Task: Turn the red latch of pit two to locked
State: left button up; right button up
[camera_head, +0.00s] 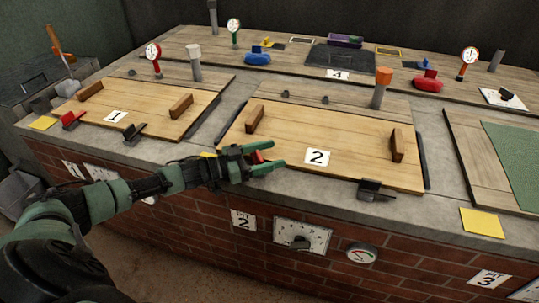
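Pit two has a wooden lid (350,140) with a "2" label (316,157) at its front edge. The red latch (257,157) of pit two is at the lid's front left corner, partly hidden by my gripper. My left gripper (276,155), green-fingered, is at this latch with its fingers apart, one on the far side and one on the near side. The latch shows between them; I cannot tell whether they touch it. My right gripper is not in view.
A dark latch (372,190) is at pit two's front right. Two wooden handles (255,119) (397,145) stand on the lid. Pit one's lid (150,105) is at left, with its own red latch (71,120). A yellow square (481,222) lies on the concrete front right.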

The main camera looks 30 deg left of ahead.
aim_at(257, 158)
pick_arm(q)
jog(key=shift+s+a, duration=0.25)
jog(key=v, duration=0.6)
jog(key=shift+s+p, duration=0.15)
jog(key=shift+p, duration=0.2)
jog(key=shift+s+a, duration=0.3)
jog(key=shift+s, duration=0.05)
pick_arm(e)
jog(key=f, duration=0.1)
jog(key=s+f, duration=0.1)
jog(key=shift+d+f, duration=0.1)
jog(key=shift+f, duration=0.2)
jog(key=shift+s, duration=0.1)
